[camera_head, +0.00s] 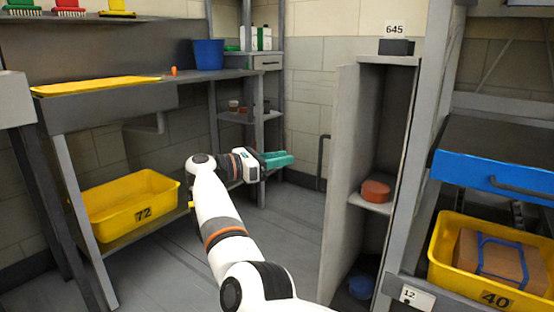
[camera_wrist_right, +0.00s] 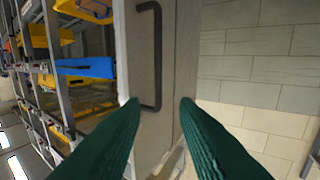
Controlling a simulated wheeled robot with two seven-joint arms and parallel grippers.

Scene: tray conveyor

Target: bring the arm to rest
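My right arm reaches up from the bottom of the head view. Its right gripper (camera_head: 277,160) has teal fingers and is held in the air over the open floor, left of the tall grey locker (camera_head: 345,150). In the right wrist view the two green fingers (camera_wrist_right: 160,105) stand apart with nothing between them. Beyond them is a grey door with a dark handle (camera_wrist_right: 150,55); I cannot tell the exact distance. My left gripper is not in view.
A yellow crate marked 72 (camera_head: 130,212) is at left under the bench (camera_head: 110,105). The locker's door stands open, with a red-brown round thing (camera_head: 375,190) on its shelf. At right are a blue tray (camera_head: 490,172) and a yellow crate marked 40 (camera_head: 462,278). The middle floor (camera_head: 290,215) is clear.

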